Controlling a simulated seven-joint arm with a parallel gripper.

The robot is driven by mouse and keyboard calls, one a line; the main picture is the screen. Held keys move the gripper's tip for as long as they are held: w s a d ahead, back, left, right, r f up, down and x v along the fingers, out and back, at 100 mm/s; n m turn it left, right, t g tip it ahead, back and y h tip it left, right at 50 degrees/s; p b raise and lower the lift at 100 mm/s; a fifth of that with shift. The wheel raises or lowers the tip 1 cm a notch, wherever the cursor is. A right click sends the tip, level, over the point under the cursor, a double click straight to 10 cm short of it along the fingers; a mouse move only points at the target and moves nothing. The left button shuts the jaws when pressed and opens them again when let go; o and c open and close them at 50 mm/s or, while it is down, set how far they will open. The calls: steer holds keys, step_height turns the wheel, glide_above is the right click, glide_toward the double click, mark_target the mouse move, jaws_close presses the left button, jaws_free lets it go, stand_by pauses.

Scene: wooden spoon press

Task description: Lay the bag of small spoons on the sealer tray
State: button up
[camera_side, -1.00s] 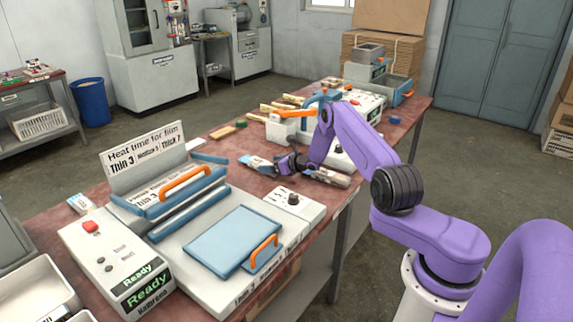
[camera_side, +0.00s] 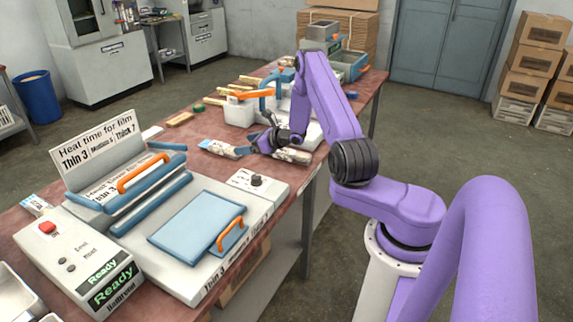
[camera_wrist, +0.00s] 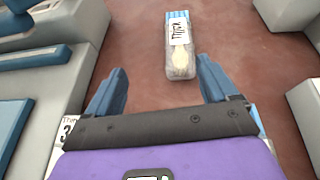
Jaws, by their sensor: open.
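A clear bag with a pale spoon and a white lettered label (camera_wrist: 180,45) lies flat on the table, ahead of my open fingers in the wrist view. My gripper (camera_wrist: 160,85) is open and empty, its blue fingertips apart on either side. In the side view my gripper (camera_side: 264,143) is low over the table between two bags, the left bag (camera_side: 218,148) and the right bag (camera_side: 293,156), partly hidden by my wrist. I cannot tell their spoon sizes. The sealer's blue tray (camera_side: 198,227) is bare, and its jaw with the orange handle (camera_side: 143,173) is raised.
The sealer's dial block (camera_side: 257,181) stands between the tray and the bags. A white bin (camera_side: 238,112) and a blue-framed press with an orange lever (camera_side: 252,95) stand behind my gripper. Wooden pieces (camera_side: 180,119) lie at the table's back. Red table surface is clear around the left bag.

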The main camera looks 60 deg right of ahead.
steer(key=a+r+n+g+y, duration=0.3)
steer(key=a+r+n+y, duration=0.3)
steer(key=a, duration=0.7)
steer(key=a+r+n+g+y, duration=0.35)
steer(key=a+n, duration=0.45)
steer(key=a, duration=0.5)
steer(key=s+a+r+n+g, duration=0.3)
steer(key=s+a+n+g, duration=0.2)
steer(key=s+a+n, duration=0.25)
steer(key=s+a+r+n+g+h, duration=0.1)
steer(key=s+a+n+g+h, duration=0.15)
steer(key=s+n, duration=0.4)
steer(key=s+a+r+n+g+h, duration=0.1)
steer(key=s+a+r+n+g, duration=0.15)
steer(key=s, duration=0.75)
steer(key=s+d+r+n+t+h, duration=0.1)
steer(key=s+d+n+h, duration=0.2)
steer(key=s+n, duration=0.5)
steer(key=s+d+r+n+t+h, duration=0.1)
steer(key=s+d+n+t+h, duration=0.1)
steer(key=s+n, duration=0.6)
steer(key=shift+d+n+h, duration=0.35)
steer(key=shift+d+h, duration=0.55)
steer(key=shift+d, duration=0.15)
